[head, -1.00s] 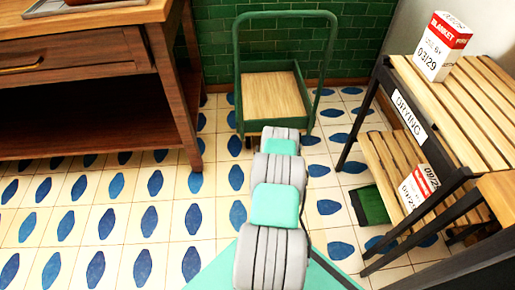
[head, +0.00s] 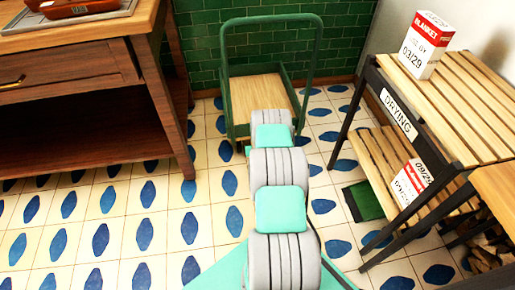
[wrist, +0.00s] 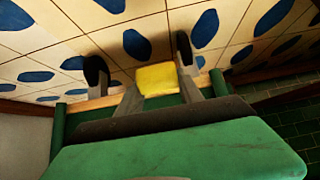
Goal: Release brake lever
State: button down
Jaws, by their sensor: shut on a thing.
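The green cart with a wooden bed (head: 262,92) and a tall tube handle stands on the floor by the green tiled wall in the head view. In the head view my own arm hides the gripper and the lever.
A wooden counter (head: 158,110) with a tray (head: 75,14) stands at left. At right, a slatted drying rack (head: 440,100) holds two blanket boxes, one above (head: 425,45) and one below (head: 411,183). A green item (head: 364,200) lies by the rack. Patterned floor between is clear.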

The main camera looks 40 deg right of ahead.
jog(key=c, duration=0.8)
grip_release()
jog(key=shift+o, duration=0.2)
jog(key=shift+r, duration=0.1)
jog(key=p+v, duration=0.3)
jog(key=v, duration=0.4)
jog(key=shift+s+r, duration=0.2)
jog(key=shift+s, duration=0.05)
jog(key=shift+a, duration=0.1)
